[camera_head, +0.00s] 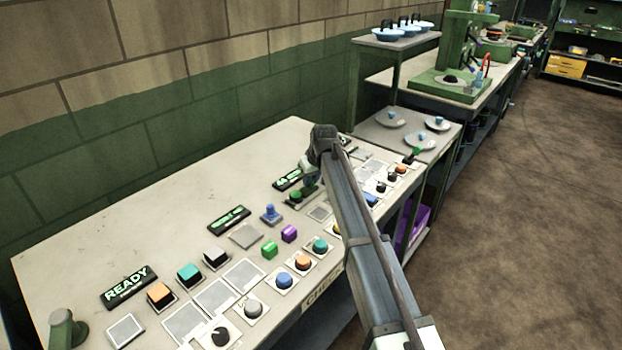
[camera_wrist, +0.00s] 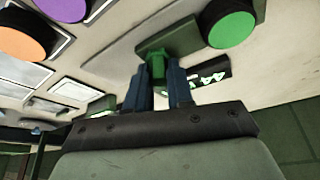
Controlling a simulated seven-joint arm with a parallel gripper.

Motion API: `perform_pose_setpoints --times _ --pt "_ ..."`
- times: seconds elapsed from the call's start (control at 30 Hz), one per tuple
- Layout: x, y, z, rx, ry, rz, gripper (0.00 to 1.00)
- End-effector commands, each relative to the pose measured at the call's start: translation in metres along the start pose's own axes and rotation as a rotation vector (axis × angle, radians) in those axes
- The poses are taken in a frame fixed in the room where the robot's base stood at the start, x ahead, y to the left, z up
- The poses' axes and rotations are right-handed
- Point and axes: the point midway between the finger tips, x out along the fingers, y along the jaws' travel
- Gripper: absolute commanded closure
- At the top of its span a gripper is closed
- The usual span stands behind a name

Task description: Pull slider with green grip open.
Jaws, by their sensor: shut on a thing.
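The green grip (camera_wrist: 157,58) of the slider stands on a dark green plate (camera_wrist: 185,42) in the wrist view. The two blue fingers of my gripper (camera_wrist: 160,74) are closed on this grip, one on each side. A round green knob (camera_wrist: 232,29) sits at the right end of the plate, apart from the fingers. In the head view my gripper (camera_head: 310,180) is low over the panel, just right of the green knob (camera_head: 296,197). There the grip is mostly hidden by my gripper and arm.
A lit display (camera_head: 288,179) lies behind my gripper. The panel's upper left is bare.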

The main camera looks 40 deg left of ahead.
Motion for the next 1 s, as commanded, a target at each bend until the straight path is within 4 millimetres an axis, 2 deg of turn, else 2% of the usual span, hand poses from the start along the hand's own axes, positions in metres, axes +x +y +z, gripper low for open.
perform_pose_setpoints --times 0.4,0.7,0.93,0.97,1.0 --pt "0.0 0.001 0.0 0.0 0.0 0.0 1.0" --pt "0.005 0.031 -0.013 0.001 -0.001 0.0 1.0" --pt "0.005 0.032 -0.013 0.001 0.002 0.003 1.0" --pt "0.005 0.033 -0.013 0.001 0.002 0.004 0.77" --pt "0.005 0.033 -0.013 0.001 0.002 0.004 0.73"
